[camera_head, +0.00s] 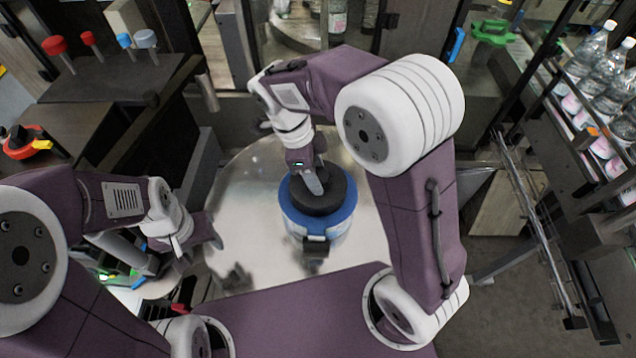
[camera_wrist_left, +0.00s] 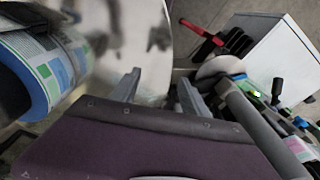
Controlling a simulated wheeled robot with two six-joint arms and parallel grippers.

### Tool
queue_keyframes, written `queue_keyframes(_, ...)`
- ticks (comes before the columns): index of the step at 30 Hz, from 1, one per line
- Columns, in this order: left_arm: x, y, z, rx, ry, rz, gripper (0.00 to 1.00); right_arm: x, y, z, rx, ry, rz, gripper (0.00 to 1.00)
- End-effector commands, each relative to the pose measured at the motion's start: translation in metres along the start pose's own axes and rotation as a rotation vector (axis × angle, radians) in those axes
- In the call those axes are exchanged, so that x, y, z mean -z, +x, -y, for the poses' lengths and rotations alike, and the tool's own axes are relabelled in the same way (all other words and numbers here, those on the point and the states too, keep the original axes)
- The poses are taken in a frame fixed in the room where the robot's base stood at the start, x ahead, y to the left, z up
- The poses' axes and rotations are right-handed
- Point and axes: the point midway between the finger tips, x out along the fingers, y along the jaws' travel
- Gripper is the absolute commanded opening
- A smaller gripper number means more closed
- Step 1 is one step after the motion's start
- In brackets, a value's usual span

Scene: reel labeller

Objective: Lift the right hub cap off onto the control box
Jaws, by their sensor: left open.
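A black round cap (camera_head: 320,194) sits on top of a reel (camera_head: 318,222) with a blue rim and printed label sides, standing on the round metal table. The reel also shows at the left edge of the left wrist view (camera_wrist_left: 48,72). My right gripper (camera_head: 315,182) points down onto the cap, with one finger seen against it; its other finger is hidden. My left gripper (camera_head: 208,238) is over the table's left side, away from the reel. Its two grey fingers are apart and empty in the left wrist view (camera_wrist_left: 157,92). I cannot tell which box is the control box.
The round metal table (camera_head: 240,190) is bare around the reel. At the back left stands a dark box (camera_head: 110,80) with red and blue knobs. A red and yellow button (camera_head: 25,145) sits at the far left. Bottles (camera_head: 590,55) line a rack at the right.

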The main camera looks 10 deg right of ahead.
Motion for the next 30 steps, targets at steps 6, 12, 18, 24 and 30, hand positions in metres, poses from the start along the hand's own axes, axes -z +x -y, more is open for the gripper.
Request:
queue_keyframes(6,0.0,0.0,0.0,0.0,0.0,0.0,0.53,0.0,0.0,0.0,0.001,0.0,0.0,0.04)
queue_keyframes(12,-0.001,0.007,0.0,0.0,0.0,0.0,0.53,0.003,-0.013,0.001,0.004,0.002,0.003,0.04)
queue_keyframes(18,-0.002,0.022,0.0,0.0,0.0,0.0,0.53,0.018,-0.041,-0.008,0.004,0.002,0.004,0.04)
queue_keyframes(24,-0.004,0.042,0.001,0.0,0.0,0.0,0.53,0.057,-0.06,-0.047,0.006,0.002,0.006,0.04)
queue_keyframes(30,-0.005,0.052,0.001,0.0,0.0,0.0,0.53,0.089,-0.078,-0.078,0.003,0.001,0.003,0.04)
